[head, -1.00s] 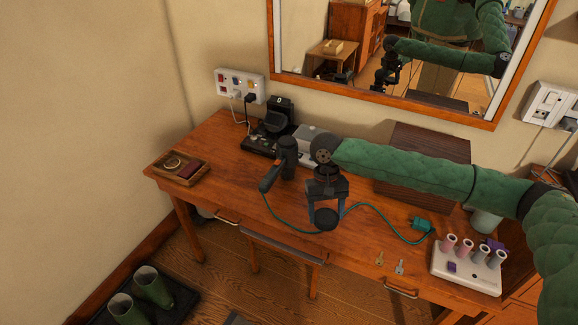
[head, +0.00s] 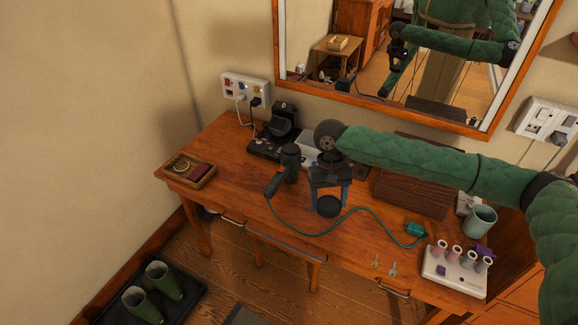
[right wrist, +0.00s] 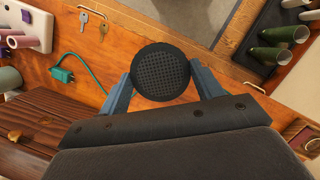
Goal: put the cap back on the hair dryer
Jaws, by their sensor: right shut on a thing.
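The hair dryer (head: 289,161) is dark and stands on the desk near its middle, its handle pointing down to the front left. A teal cord runs from it to a teal plug (head: 414,229). My right gripper (head: 329,203) is shut on the round black cap (head: 329,207), holding it above the desk to the right of the dryer. In the right wrist view the cap (right wrist: 161,72) sits between the two blue fingers, its meshed face toward the camera. The dryer is not seen in the right wrist view. My left gripper is not in view.
A wooden tray (head: 205,180) lies at the desk's left end. Two keys (head: 384,266), a white roller holder (head: 455,280) and a mug (head: 480,220) are at right.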

